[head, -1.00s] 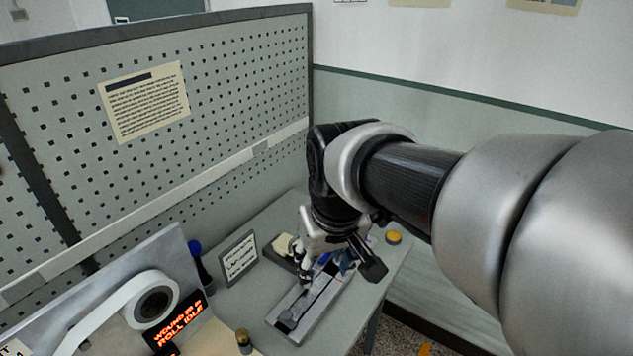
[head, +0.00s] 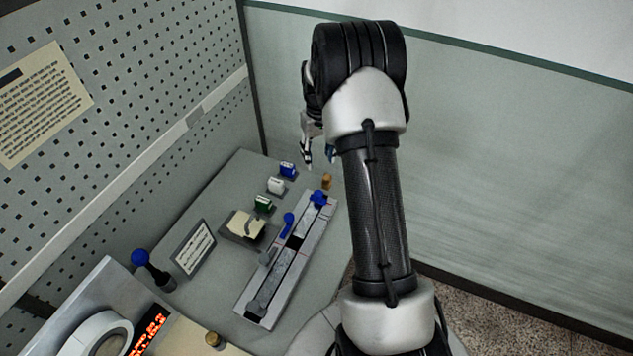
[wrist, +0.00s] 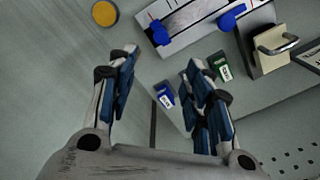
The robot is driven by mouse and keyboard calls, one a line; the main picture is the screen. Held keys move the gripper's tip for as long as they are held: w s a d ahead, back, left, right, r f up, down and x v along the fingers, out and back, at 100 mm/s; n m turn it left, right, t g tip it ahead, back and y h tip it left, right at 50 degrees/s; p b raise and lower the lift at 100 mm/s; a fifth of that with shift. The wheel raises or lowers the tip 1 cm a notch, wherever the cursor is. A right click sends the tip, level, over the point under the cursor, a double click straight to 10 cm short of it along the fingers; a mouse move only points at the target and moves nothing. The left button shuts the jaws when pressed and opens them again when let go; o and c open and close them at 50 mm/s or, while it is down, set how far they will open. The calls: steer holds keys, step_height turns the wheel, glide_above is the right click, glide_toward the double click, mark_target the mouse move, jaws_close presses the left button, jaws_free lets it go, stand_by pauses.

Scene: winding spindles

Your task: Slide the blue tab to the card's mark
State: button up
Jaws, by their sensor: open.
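I cannot tell for certain which is the task's tab. In the wrist view the two blue parts (wrist: 160,34) and (wrist: 232,17) show beyond my fingers. A framed card (head: 194,248) stands left of the rail; its print is too small to read. My gripper (head: 318,161) is open and empty, above the far end of the table, apart from the rail; its fingers (wrist: 162,62) are spread.
Small blue (head: 288,169), white (head: 276,185) and green (head: 263,203) labelled blocks stand left of the rail's far end. A brass knob (head: 327,181) is beyond it.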

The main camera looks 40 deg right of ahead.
mark_target(318, 193)
step_height(318, 193, down, 16)
steer(key=shift+a+f+b, duration=0.1)
steer(key=shift+f+b, duration=0.15)
steer(key=shift+b, duration=0.25)
jaws_close()
stand_by(0.5)
